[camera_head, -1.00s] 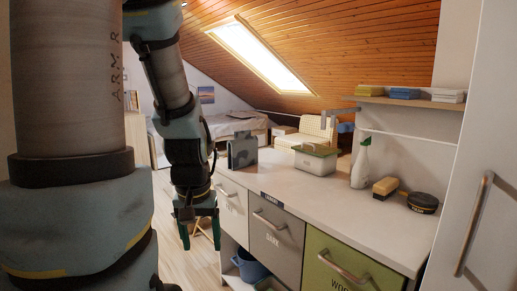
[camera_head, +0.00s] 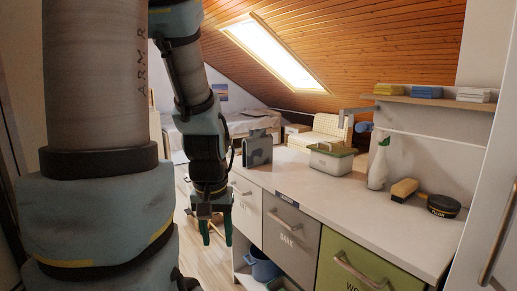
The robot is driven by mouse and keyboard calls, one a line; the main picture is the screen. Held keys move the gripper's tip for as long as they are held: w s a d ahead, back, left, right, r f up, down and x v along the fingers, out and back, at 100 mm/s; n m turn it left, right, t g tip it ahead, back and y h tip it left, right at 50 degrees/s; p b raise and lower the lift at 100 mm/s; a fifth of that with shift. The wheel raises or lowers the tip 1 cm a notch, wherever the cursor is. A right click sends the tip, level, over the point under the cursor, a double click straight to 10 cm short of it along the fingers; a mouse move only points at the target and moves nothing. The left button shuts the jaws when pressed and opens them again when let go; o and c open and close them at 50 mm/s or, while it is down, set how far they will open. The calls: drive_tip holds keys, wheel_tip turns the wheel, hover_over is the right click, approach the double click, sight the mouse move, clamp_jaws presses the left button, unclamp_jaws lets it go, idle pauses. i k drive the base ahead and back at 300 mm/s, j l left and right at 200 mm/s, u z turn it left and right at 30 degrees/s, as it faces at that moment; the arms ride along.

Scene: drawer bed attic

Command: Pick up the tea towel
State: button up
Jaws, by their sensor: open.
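My gripper (camera_head: 215,229) hangs pointing down in front of the white drawer at the left end of the counter. Its two green-tipped fingers are apart, with nothing seen between them. No item is clearly marked as the tea towel. Folded cloth-like stacks lie on the wall shelf at the upper right: a yellow one (camera_head: 388,89), a blue one (camera_head: 427,92) and a white one (camera_head: 473,95). I cannot tell which, if any, is the tea towel. My gripper is far to the left of the shelf and below it.
The counter's front middle is clear. A tall white door stands close at the right.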

sight(257, 150)
drive_tip(key=i+j+z, duration=0.5)
drive_tip(key=i+j, duration=0.8)
